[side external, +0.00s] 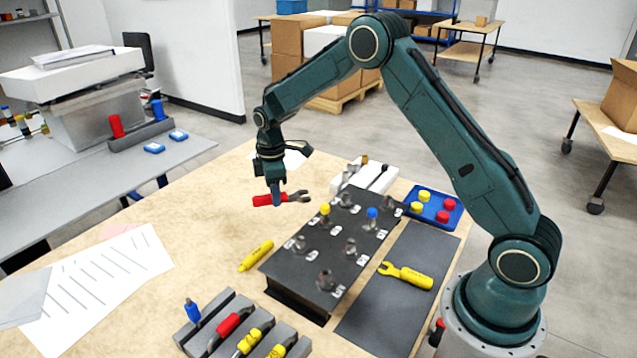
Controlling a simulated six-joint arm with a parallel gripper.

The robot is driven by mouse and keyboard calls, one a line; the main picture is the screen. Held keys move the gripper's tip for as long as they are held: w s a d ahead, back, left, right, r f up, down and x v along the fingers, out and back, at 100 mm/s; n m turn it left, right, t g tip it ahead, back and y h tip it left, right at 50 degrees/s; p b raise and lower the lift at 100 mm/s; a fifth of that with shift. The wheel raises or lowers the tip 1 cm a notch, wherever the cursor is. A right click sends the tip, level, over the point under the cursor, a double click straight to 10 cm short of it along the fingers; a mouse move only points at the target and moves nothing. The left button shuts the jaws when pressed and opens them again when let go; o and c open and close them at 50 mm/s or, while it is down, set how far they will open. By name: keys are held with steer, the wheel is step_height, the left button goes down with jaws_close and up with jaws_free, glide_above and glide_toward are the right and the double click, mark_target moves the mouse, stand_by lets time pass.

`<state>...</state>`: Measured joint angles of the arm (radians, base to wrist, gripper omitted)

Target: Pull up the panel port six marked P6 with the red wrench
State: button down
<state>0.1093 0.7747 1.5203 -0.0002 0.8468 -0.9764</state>
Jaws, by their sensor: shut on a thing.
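The red wrench (268,199) has a red handle and a dark open jaw that points right. My gripper (278,200) is shut on it and holds it level above the table, beyond the far left edge of the panel. The black panel (308,262) carries several metal ports with small white labels. One port has a yellow top (325,209) and another a blue top (372,213); others are bare grey. The labels are too small to read surely, so I cannot tell which port is P6. The wrench looks apart from every port.
A yellow wrench (407,276) lies on the dark mat (385,318) right of the panel. A yellow pen-like tool (256,256) lies left of it. A grey tool rack (207,330) stands in front. A blue tray (434,213) with yellow and red caps is behind.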

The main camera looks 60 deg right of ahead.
steer(key=a, duration=0.1)
steer(key=s+a+m, duration=0.1)
steer(key=a, duration=0.1)
steer(key=s+a+r+m, duration=0.1)
steer(key=a, duration=0.1)
steer(key=shift+s, duration=0.2)
steer(key=shift+f, duration=0.1)
stand_by(0.7)
steer(key=shift+s+d+f, duration=0.4)
steer(key=shift+s+f, duration=0.1)
steer(key=shift+f, duration=0.2)
steer(key=shift+s+d+f, duration=0.35)
steer(key=shift+s+f, duration=0.1)
steer(key=shift+f, duration=0.25)
steer(key=shift+s+d, duration=0.1)
stand_by(0.4)
steer(key=shift+s+d, duration=0.45)
steer(key=shift+s, duration=0.15)
steer(key=shift+s+d, duration=0.2)
steer(key=shift+s, duration=0.05)
steer(key=shift+s+d, duration=0.2)
